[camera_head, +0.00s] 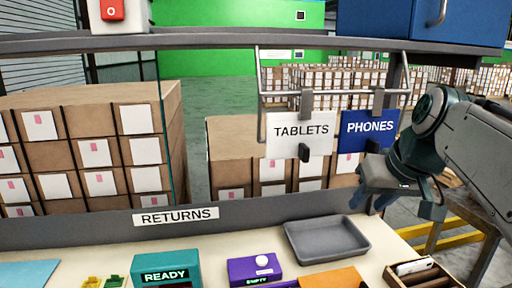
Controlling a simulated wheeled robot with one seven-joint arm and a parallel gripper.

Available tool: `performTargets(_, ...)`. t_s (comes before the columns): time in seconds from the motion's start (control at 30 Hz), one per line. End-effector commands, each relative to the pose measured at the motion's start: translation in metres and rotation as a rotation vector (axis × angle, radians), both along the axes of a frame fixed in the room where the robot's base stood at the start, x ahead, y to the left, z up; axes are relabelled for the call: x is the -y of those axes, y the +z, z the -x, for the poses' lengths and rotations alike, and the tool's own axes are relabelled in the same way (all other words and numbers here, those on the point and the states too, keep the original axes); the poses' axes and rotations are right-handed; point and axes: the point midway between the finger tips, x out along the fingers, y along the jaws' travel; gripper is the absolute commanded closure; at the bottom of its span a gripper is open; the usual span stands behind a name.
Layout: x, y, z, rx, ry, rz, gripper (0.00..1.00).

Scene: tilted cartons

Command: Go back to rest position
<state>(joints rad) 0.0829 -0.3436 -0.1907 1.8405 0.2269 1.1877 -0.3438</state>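My gripper (408,206) is at the right, above the far right part of the counter. It points down, and its two blue-grey fingers are apart with nothing seen between them. It is just below and right of the blue PHONES sign (368,130), apart from it as far as I can tell. The white TABLETS sign (301,132) hangs left of the PHONES sign. Both hang from a metal rail (330,94).
On the counter (215,250) are a grey tray (325,240), a teal READY box (165,270), a purple EMPTY box (253,270) and a wooden holder (425,272). A shelf (220,40) spans above. Stacked cartons (85,150) stand behind.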

Motion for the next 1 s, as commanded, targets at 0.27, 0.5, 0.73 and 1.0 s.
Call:
performTargets(0.27, -0.047, -0.125, 0.054, -0.164, -0.033, 0.055, 0.62)
performTargets(0.5, -0.063, -0.196, 0.099, -0.241, -0.045, 0.118, 0.62)
performTargets(0.73, -0.065, -0.212, 0.111, -0.255, -0.047, 0.137, 0.62)
performTargets(1.0, -0.065, -0.211, 0.11, -0.255, -0.047, 0.135, 0.62)
